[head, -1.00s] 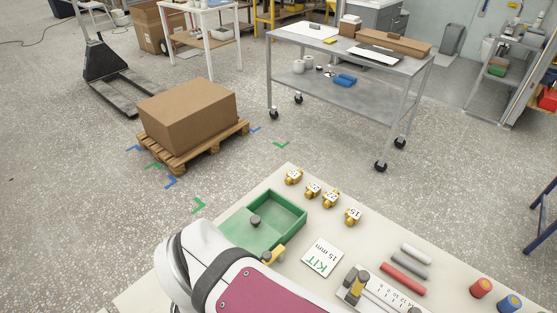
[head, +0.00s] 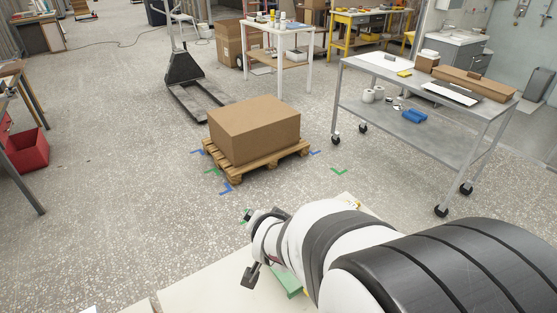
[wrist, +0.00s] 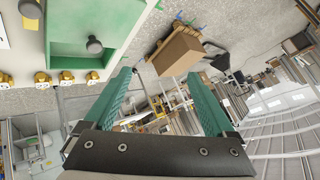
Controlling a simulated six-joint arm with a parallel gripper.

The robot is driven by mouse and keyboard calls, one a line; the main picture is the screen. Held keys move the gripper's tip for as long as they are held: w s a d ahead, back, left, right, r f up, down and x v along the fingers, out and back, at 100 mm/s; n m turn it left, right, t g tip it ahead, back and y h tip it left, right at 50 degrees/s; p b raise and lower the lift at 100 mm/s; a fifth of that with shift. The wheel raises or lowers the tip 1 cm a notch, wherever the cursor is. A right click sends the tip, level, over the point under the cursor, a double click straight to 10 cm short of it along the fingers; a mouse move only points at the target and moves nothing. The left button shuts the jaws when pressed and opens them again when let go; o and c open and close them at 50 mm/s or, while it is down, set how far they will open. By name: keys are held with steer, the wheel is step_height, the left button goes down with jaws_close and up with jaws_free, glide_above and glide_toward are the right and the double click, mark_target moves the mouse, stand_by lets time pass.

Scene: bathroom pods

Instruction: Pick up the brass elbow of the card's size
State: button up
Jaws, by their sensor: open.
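Several brass elbows with white tags stand in a row on the table edge at the left of the wrist view; one is the elbow nearest the green tray's corner (wrist: 93,77), with another elbow (wrist: 66,77) and a further elbow (wrist: 42,78) beside it. Their sizes cannot be read now. A sliver of the white card (wrist: 3,32) shows at the left edge, its size out of view. My gripper (wrist: 159,75) is open and empty, its teal fingers pointing out past the table, right of the elbows. In the head view my arm hides most of the table.
The green tray (wrist: 128,10), with a dark knob (wrist: 94,46) in it, stands by the elbows. A cardboard box (head: 254,130) on a pallet (head: 262,166) is on the floor beyond. A metal trolley (head: 425,135) stands at right. Floor between is clear.

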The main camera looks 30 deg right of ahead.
steer(key=s+d+f+m+g+h, duration=0.1)
steer(key=s+d+f+g+h, duration=0.1)
steer(key=s+d+f, duration=0.2)
steer(key=s+d+f+m+g+h, duration=0.2)
steer(key=s+d+f+g+h, duration=0.1)
steer(key=s+d, duration=0.5)
steer(key=s+d+f+m+g+h, duration=0.2)
steer(key=s+d+f+g+h, duration=0.1)
steer(key=s+d+f, duration=0.2)
steer(key=shift+s+d+f, duration=0.2)
steer(key=shift+d+f, duration=0.1)
steer(key=shift+d, duration=0.35)
steer(key=shift+s+d+f, duration=0.2)
steer(key=shift+d+f, duration=0.05)
steer(key=shift+d, duration=0.35)
steer(key=x, duration=1.5)
steer(key=shift+s+d+r, duration=0.3)
steer(key=shift+s, duration=0.05)
jaws_close()
